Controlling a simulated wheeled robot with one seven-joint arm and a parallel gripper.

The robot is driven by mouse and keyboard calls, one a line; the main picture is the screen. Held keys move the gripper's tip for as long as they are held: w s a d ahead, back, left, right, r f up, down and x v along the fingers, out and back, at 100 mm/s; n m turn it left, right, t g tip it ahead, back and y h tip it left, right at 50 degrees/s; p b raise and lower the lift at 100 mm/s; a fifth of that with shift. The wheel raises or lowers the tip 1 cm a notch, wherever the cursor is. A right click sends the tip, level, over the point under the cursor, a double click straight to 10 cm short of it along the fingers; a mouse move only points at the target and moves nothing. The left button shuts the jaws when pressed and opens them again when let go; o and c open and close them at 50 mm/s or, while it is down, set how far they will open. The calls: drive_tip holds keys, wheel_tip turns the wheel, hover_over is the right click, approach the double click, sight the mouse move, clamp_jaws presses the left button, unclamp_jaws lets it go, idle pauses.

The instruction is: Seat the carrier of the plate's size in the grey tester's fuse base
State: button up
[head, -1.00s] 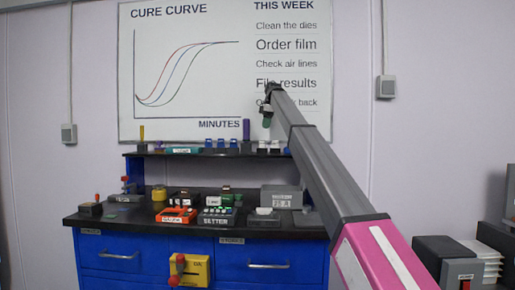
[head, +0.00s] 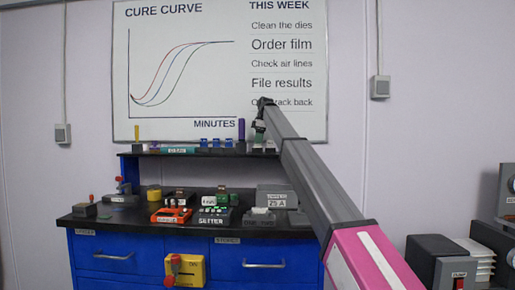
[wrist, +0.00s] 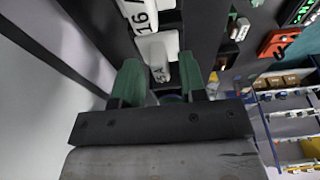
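The grey tester (head: 276,190) stands on the black bench top at the right, and its plate reads 25 A. Its fuse base is too small to make out. White carriers (head: 269,147) stand on the shelf below my gripper (head: 260,132). In the wrist view my gripper (wrist: 158,84) has two green fingers spread apart. A white carrier (wrist: 156,48) lies just ahead, its grey labelled end between the fingertips, with no clear contact. Its full marking is not readable. Another white carrier (wrist: 140,14) marked 16 lies beyond it.
Blue blocks (head: 215,143) and a purple cylinder (head: 241,129) stand along the shelf (head: 170,154). An orange device (head: 171,215) and the setter box (head: 214,217) sit on the bench left of the tester. A dark machine (head: 436,262) stands at the lower right.

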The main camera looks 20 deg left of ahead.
clamp_jaws()
drive_tip(key=shift+r, duration=2.5)
